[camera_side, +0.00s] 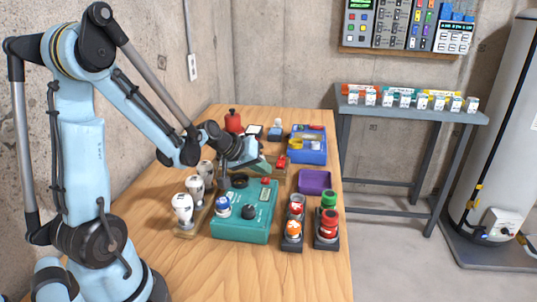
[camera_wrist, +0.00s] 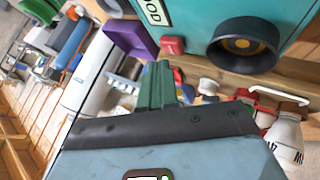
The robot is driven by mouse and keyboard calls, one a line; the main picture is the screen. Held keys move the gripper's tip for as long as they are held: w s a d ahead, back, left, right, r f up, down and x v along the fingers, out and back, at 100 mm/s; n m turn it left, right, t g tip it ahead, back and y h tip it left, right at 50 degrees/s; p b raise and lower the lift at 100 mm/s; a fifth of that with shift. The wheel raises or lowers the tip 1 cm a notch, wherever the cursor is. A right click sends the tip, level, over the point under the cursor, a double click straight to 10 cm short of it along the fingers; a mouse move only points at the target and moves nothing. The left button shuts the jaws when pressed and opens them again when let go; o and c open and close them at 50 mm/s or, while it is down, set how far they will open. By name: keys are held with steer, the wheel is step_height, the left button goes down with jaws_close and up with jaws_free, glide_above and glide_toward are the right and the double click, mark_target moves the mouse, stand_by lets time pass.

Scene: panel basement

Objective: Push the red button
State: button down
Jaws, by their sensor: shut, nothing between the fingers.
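The red button (camera_side: 266,181) is small and sits near the far right corner of a teal control box (camera_side: 240,231) on the wooden table. In the wrist view the red button (camera_wrist: 172,45) is at the box's edge, between a black ring-shaped part (camera_wrist: 242,46) and the purple bin. My gripper (camera_side: 263,166) is just behind and above the box's far edge, close to the button. In the wrist view my gripper's green fingers (camera_wrist: 157,70) are together and empty, just below the button in the picture. I cannot tell whether they touch it.
The box carries a blue knob (camera_side: 223,203) and a black knob (camera_side: 249,211). White-topped bulbs (camera_side: 182,207) stand left. A purple bin (camera_side: 314,181) and red and green jars (camera_side: 328,223) stand right. A blue bin (camera_side: 307,149) is behind.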

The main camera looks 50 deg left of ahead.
mark_target(262, 180)
steer(key=shift+r, duration=0.25)
steer(key=shift+r, duration=2.4)
steer(key=s+d+r+m+g, duration=0.1)
steer(key=s+d+m+g, duration=0.1)
steer(key=s+d+m, duration=0.6)
steer(key=s+d, duration=0.3)
steer(key=d, duration=0.3)
steer(key=shift+s+d+r, duration=0.15)
steer(key=shift+d, duration=0.2)
